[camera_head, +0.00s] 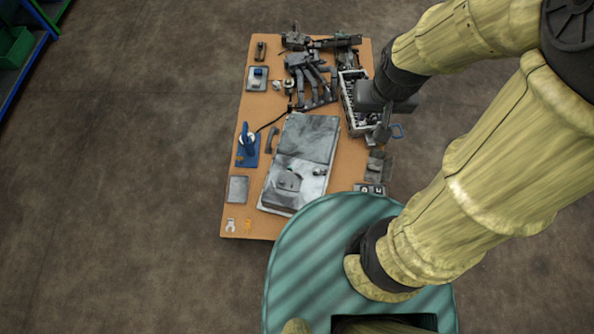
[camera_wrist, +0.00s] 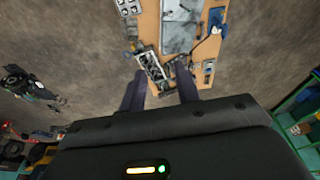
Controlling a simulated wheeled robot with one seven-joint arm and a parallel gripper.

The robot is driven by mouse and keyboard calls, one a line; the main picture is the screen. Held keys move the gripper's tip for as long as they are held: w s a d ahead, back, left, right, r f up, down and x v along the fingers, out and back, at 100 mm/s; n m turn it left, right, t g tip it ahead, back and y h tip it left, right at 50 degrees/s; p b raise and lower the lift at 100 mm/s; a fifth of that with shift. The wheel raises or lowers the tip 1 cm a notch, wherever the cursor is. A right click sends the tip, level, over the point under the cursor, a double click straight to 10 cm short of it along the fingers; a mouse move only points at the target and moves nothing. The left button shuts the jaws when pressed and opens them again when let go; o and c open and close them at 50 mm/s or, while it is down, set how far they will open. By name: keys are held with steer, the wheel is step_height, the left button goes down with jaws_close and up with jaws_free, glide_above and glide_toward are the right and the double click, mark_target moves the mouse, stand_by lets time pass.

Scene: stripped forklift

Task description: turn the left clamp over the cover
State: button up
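A flat grey metal panel (camera_head: 308,138) lies near the middle of the table in the head view. A raised grey cover-like block (camera_head: 284,196) sits on its near part. A small dark fitting (camera_head: 320,171) is to the right of the block; I cannot tell whether it is a clamp, and the left clamp is too small to make out. The panel also shows at the top of the wrist view (camera_wrist: 180,32). My gripper (camera_head: 382,132) is above the table's right edge, right of the panel and apart from it. In the wrist view its two fingers (camera_wrist: 161,72) are spread with nothing held.
A crate of small parts (camera_head: 347,104) stands at the table's right edge, near my gripper. A dark mechanical hand (camera_head: 308,80) lies behind the panel. A blue stand (camera_head: 247,148) and a dark curved handle (camera_head: 272,140) are left of it. Open floor lies left of the table.

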steer(key=w+a+f+n+g+b, duration=0.1)
steer(key=w+a+f+n+b, duration=0.1)
steer(key=w+f+b, duration=0.5)
steer(key=w+a+f+n+b, duration=0.15)
steer(key=f+b, duration=0.45)
steer(key=f, duration=0.6)
steer(key=w+a+f+n+g+b, duration=0.1)
steer(key=w+a+f+n+b, duration=0.2)
steer(key=f+b, duration=0.45)
steer(key=n+b, duration=0.2)
steer(key=b, duration=1.4)
glide_above(298, 173)
step_height(298, 173, down, 32)
steer(key=shift+w+a+r+g+p, duration=0.15)
steer(key=shift+g+p, duration=0.15)
step_height(298, 173, down, 17)
steer(key=b, duration=0.6)
steer(key=shift+f, duration=0.2)
jaws_close()
